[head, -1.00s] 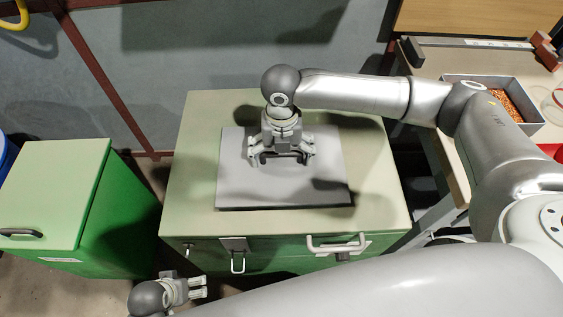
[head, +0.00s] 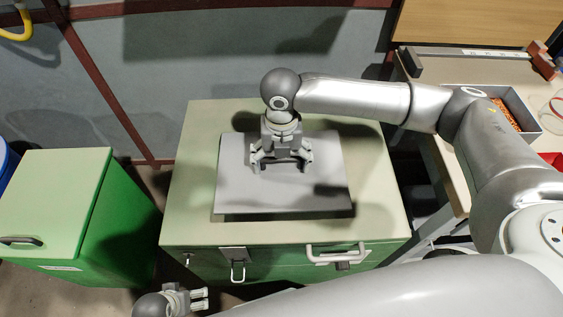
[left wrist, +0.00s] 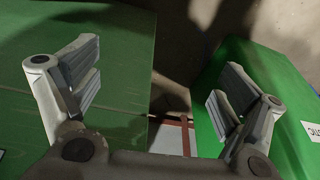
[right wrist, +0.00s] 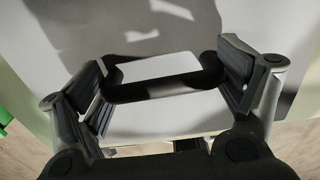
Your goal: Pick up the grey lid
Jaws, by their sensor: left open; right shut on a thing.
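The grey lid (head: 240,193) is a flat square plate over the top of the green cabinet (head: 385,210). It looks raised slightly above that top, roughly level. My right gripper (head: 281,165) is above the lid's middle and shut on its handle. In the right wrist view, a dark bar-shaped handle (right wrist: 160,90) spans between the fingers of my right gripper (right wrist: 165,78). The lid also fills much of that view (right wrist: 60,40). My left gripper (head: 199,297) is open and empty, low in front of the cabinet. It also shows in the left wrist view (left wrist: 160,80).
A smaller green cabinet (head: 50,195) stands at the left, with a floor gap between the two. A workbench at the right carries a grey bin (head: 515,108) of orange-brown scrap. A wall (head: 240,60) runs behind. The large cabinet's front has a handle (head: 335,255) and latches.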

